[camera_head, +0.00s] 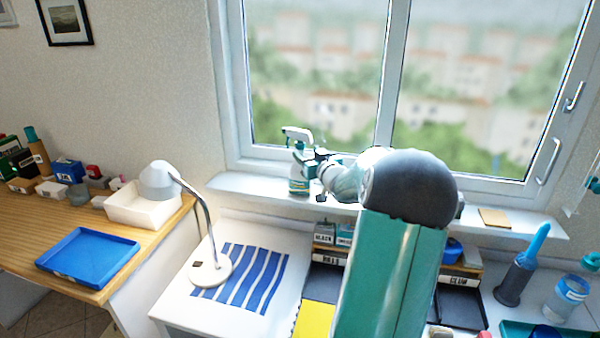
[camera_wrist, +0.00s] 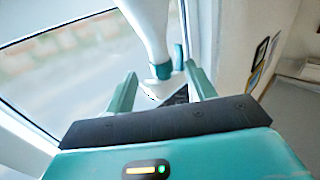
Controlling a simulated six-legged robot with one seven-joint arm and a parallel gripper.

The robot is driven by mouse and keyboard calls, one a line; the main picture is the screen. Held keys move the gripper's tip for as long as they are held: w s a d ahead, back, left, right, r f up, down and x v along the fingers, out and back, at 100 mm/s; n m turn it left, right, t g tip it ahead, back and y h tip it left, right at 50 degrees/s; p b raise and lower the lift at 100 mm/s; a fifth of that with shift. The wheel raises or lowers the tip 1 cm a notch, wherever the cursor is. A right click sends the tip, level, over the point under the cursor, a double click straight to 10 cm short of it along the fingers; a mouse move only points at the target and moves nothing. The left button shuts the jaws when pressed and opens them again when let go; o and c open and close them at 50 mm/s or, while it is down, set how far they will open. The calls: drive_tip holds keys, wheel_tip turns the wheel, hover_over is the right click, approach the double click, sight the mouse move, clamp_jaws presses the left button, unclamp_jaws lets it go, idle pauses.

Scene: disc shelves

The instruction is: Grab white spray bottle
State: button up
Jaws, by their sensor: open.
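The white spray bottle (camera_head: 298,171) stands upright on the window sill in the head view. It has a white trigger head, a teal collar and a teal label low on its body. My gripper (camera_head: 312,166) is right beside it, partly overlapping its right side. In the wrist view the bottle (camera_wrist: 147,28) reaches in from the top, its teal collar and white head lying between the two teal fingers of my gripper (camera_wrist: 161,74). The fingers are spread apart. I cannot tell whether either finger touches the bottle.
The white sill (camera_head: 250,187) runs under the window, with a window handle (camera_head: 547,161) at the right. A desk lamp (camera_head: 160,181) stands left of the bottle, on a white desk with a striped cloth (camera_head: 240,278). Small labelled boxes (camera_head: 325,233) sit below the sill near my arm.

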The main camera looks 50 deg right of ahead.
sight(302, 148)
drive_tip(key=x, duration=0.4)
drive_tip(key=shift+w, duration=0.1)
drive_tip(key=shift+r, duration=0.15)
clamp_jaws()
